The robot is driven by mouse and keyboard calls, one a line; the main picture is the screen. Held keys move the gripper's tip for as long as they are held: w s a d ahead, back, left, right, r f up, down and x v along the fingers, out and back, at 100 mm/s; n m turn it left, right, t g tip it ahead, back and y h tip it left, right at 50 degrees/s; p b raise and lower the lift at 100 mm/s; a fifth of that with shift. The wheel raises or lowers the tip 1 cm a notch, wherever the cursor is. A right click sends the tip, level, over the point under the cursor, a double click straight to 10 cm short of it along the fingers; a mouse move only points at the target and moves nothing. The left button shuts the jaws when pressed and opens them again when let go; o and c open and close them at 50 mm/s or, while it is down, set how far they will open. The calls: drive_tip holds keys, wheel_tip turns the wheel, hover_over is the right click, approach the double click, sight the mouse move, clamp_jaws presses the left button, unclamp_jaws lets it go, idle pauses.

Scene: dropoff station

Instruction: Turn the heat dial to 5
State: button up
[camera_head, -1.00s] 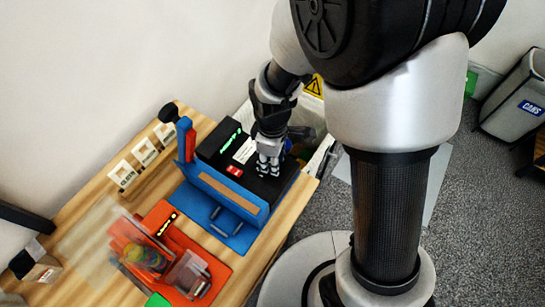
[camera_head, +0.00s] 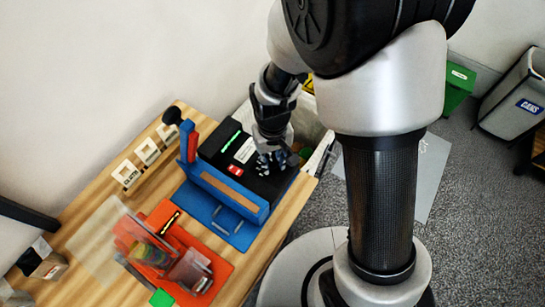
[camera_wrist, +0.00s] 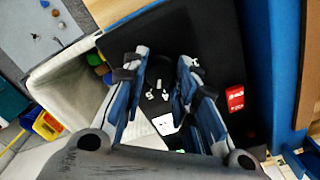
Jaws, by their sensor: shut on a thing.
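The black box (camera_head: 233,152) stands in a blue holder (camera_head: 230,192) on the wooden table. Its top carries a red label, a white label and a green strip. In the wrist view the black panel (camera_wrist: 215,40) fills the middle, with small white marks (camera_wrist: 158,90) between my fingers. My gripper (camera_head: 272,163) points down at the right end of the panel. In the wrist view its two blue-grey fingers (camera_wrist: 163,62) straddle the marked spot and are closed on the heat dial. The dial is dark against the panel, its outline and pointer not clear, so I cannot read its setting.
An orange holder (camera_head: 222,268) with a clear container stands at the table's front. Several white labelled blocks (camera_head: 127,173) line the back by the wall. A white-lined bin (camera_wrist: 65,85) is beside the table's right end. A green bin (camera_head: 459,88) stands on the floor.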

sight(273, 162)
drive_tip(key=shift+m, duration=1.3)
drive_tip(key=o, duration=1.1)
wheel_tip(273, 162, up, 12)
